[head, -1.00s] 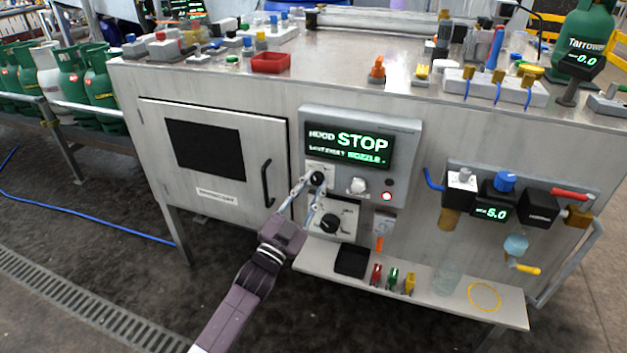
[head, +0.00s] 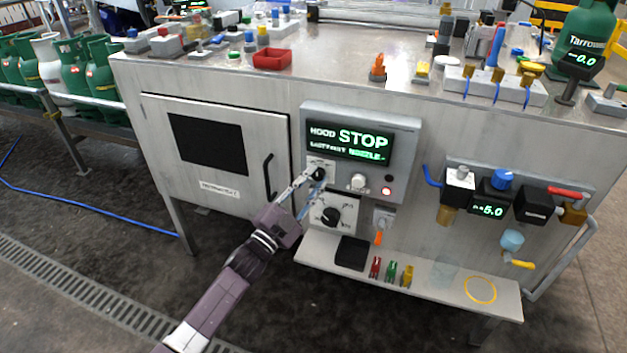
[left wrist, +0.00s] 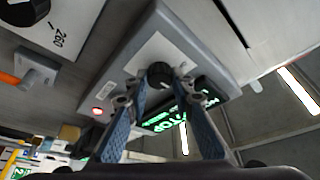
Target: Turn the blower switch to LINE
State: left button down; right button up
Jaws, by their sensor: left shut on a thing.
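The blower switch (head: 318,174) is a small black knob on a white plate, on the grey control box under the lit display (head: 348,144). The display shows the word STOP in large letters. My left gripper (head: 313,178) reaches up to the knob from below left and is shut on it. In the left wrist view the knob (left wrist: 160,75) sits between the two fingertips of the gripper (left wrist: 160,90). The fingers partly hide the knob and its plate, so I cannot read its pointer or labels. My right gripper is not in view.
A larger black dial (head: 331,216) is just below. A white knob (head: 358,181) and a red-lit lamp (head: 386,191) are to the right. A shelf (head: 440,292) with small clips juts out below. The oven door handle (head: 268,177) is close on the left.

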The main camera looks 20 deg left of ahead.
pick_arm(q)
jog(key=c, duration=1.7)
grip_release()
jog(key=shift+o, duration=0.2)
jog(key=v, duration=1.2)
